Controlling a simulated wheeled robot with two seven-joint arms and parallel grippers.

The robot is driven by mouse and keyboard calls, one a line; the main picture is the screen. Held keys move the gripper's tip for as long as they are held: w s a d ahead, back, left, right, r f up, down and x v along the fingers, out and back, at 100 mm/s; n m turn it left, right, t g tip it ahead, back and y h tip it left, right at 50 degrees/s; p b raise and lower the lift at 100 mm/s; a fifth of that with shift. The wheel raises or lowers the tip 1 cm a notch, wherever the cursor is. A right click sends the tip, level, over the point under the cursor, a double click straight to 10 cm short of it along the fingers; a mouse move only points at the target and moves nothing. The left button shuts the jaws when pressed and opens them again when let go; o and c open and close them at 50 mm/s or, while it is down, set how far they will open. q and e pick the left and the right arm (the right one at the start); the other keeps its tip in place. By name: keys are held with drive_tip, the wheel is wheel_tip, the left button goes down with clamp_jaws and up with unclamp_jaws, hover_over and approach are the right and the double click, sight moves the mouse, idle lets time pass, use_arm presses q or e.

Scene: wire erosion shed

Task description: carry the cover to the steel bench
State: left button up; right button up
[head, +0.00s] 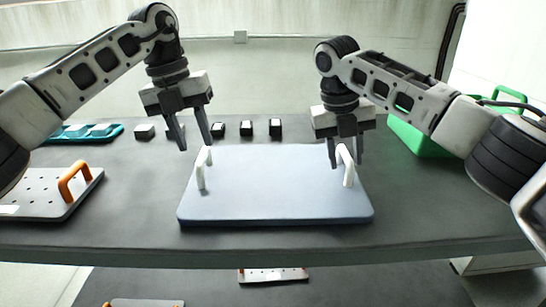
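The cover is most likely the pale blue-grey plate (265,185) with two white handles, lying flat on a dark grey bench (130,225). Its left handle (201,172) and right handle (347,168) stand up near its two ends. My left gripper (193,142) is open and empty, above and slightly left of the left handle. My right gripper (346,160) is open, with its fingertips on either side of the right handle's top in the picture; I cannot tell whether they touch it. I cannot tell whether this bench is the steel one.
A perforated plate with an orange handle (40,196) lies at the left. A teal tray (85,133) is behind it. Several small dark blocks (246,129) stand behind the cover. A green crate (415,138) is at the back right. A lower shelf (350,288) shows below the front edge.

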drive_tip(key=shift+a+r, duration=0.1)
drive_tip(key=shift+r, duration=0.2)
use_arm(q)
wheel_tip(320, 180, up, 6)
drive_tip(key=a, duration=0.1)
drive_tip(key=shift+a+r, duration=0.15)
drive_tip(key=shift+r, duration=0.1)
use_arm(e)
wheel_tip(320, 180, up, 11)
drive_tip(key=a, duration=0.2)
drive_tip(key=shift+r, duration=0.15)
drive_tip(key=shift+a, duration=0.1)
